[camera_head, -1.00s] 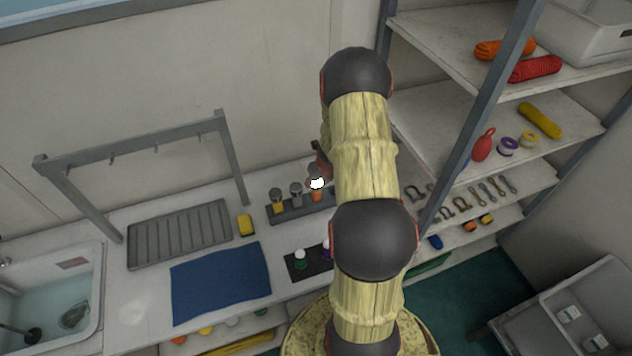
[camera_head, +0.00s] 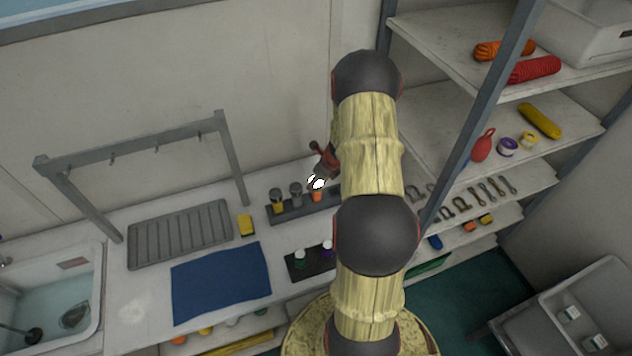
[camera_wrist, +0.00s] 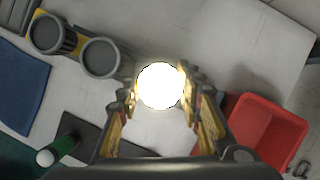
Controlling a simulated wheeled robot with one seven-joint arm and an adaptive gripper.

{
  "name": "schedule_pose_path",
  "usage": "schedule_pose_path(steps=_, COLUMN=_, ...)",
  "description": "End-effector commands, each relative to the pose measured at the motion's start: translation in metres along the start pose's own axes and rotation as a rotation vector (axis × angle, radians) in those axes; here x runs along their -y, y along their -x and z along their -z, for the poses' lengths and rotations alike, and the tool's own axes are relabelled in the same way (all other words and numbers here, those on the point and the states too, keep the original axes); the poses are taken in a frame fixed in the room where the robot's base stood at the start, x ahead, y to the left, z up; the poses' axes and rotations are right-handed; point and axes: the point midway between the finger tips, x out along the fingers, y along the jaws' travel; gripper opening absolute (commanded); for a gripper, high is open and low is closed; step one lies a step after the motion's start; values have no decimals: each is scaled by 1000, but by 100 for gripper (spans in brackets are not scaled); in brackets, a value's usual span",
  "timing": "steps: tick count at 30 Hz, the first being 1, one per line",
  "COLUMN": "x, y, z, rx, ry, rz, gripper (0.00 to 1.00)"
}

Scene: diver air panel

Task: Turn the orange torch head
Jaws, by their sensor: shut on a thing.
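The orange torch (camera_head: 317,196) stands upright in a dark rack (camera_head: 292,215) on the counter. Its top is glaring white in both views. In the wrist view the lit torch head (camera_wrist: 160,86) sits between the fingers of my gripper (camera_wrist: 158,100), which is shut on it. In the head view my gripper (camera_head: 319,180) reaches down to the torch top from the right, partly hidden by my arm. A yellow torch (camera_head: 278,206) and a grey torch (camera_head: 296,198) stand left of it in the same rack. The glare hides the head's rim and colour.
A dark tray (camera_head: 300,273) with a green and a purple item lies in front of the rack. A red bin (camera_wrist: 265,135) shows in the wrist view. Shelves rise on the right.

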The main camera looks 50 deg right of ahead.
Motion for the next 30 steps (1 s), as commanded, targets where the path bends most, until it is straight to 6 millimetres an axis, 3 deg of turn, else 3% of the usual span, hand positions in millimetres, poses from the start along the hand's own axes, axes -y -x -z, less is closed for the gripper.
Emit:
schedule_pose_path(steps=18, x=1, y=-1, z=0, rx=0, ry=522, rz=-216, gripper=10)
schedule_pose_path(steps=30, x=0, y=0, z=-1, rx=0, ry=659, rz=-271, gripper=10)
